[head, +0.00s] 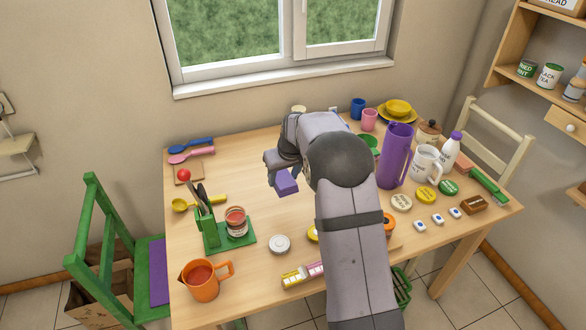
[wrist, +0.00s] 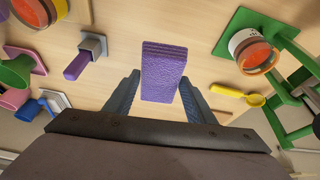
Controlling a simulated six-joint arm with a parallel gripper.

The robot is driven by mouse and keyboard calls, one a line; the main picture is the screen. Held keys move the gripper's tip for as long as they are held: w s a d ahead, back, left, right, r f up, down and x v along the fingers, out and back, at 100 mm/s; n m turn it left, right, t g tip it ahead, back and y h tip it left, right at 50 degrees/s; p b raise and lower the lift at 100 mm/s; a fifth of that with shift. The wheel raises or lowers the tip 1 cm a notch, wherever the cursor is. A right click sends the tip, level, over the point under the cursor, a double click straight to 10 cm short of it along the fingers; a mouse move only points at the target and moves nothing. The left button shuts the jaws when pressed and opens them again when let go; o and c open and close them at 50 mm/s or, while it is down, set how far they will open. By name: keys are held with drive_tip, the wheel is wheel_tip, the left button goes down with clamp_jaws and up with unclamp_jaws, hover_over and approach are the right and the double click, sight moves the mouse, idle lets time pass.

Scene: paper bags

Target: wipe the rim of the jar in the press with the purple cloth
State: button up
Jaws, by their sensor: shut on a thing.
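My gripper (head: 284,172) is shut on the purple cloth (head: 287,184), a folded block, and holds it above the middle of the table. In the wrist view the cloth (wrist: 163,72) stands out between the two fingers (wrist: 160,92). The jar (head: 237,222), with orange-red contents, stands upright on the base of the green press (head: 211,233), left of and nearer than the cloth. The press has a red knob on its lever. In the wrist view the jar (wrist: 254,52) is at upper right beside the green press frame (wrist: 288,62), apart from the cloth. Its rim looks uncovered.
An orange mug (head: 203,279) stands in front of the press. A white lid (head: 279,244) lies right of the jar. A tall purple pitcher (head: 395,155) and white mug (head: 426,163) stand at right. Table between cloth and jar is clear.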

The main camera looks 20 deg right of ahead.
drive_tip(key=s+a+r+p, duration=0.2)
drive_tip(key=a+p, duration=0.4)
drive_tip(key=a, duration=0.2)
drive_tip(key=s+a+r+p, duration=0.3)
drive_tip(key=a+p, duration=0.3)
drive_tip(key=a, duration=0.2)
drive_tip(key=shift+s+a, duration=0.15)
drive_tip(key=shift+s, duration=0.05)
drive_tip(key=shift+f+b, duration=1.9)
drive_tip(key=shift+f, duration=0.95)
drive_tip(key=shift+f+b, duration=0.5)
drive_tip(key=shift+f, duration=0.05)
drive_tip(key=shift+s, duration=0.1)
drive_tip(key=shift+s, duration=0.5)
